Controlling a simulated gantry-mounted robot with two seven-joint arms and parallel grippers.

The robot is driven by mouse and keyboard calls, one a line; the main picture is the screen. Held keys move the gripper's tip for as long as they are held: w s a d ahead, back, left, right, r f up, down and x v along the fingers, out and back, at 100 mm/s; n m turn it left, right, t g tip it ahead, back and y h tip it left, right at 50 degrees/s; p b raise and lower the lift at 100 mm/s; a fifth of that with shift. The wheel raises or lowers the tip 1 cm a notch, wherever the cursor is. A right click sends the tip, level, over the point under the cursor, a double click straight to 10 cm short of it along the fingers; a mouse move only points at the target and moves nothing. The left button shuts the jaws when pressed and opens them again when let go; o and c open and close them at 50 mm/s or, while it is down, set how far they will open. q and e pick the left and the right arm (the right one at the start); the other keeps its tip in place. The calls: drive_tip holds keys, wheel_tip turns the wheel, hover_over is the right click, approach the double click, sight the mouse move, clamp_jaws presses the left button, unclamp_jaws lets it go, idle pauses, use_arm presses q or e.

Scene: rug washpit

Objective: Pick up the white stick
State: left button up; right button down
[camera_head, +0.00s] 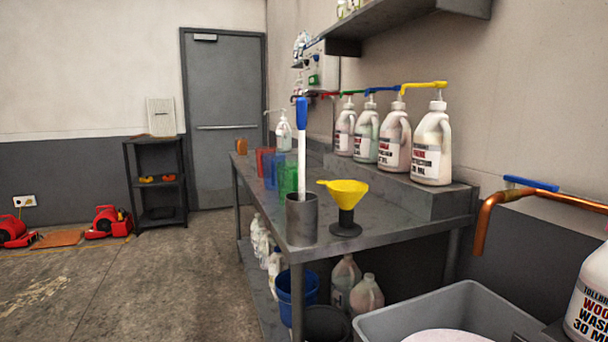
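The white stick (302,161) with a blue top end (301,113) stands almost upright in a dark grey cylindrical cup (302,222). Its lower end is hidden inside the cup. The cup stands near the front left corner of the grey metal table (385,227). Neither of my grippers shows in the head view.
A yellow funnel (345,192) on a black stand is just right of the cup. Green (288,178), blue and red cups are behind it. Several pump jugs (432,148) line the raised ledge. A grey tub (440,307) and copper pipe (490,222) are at the right front.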

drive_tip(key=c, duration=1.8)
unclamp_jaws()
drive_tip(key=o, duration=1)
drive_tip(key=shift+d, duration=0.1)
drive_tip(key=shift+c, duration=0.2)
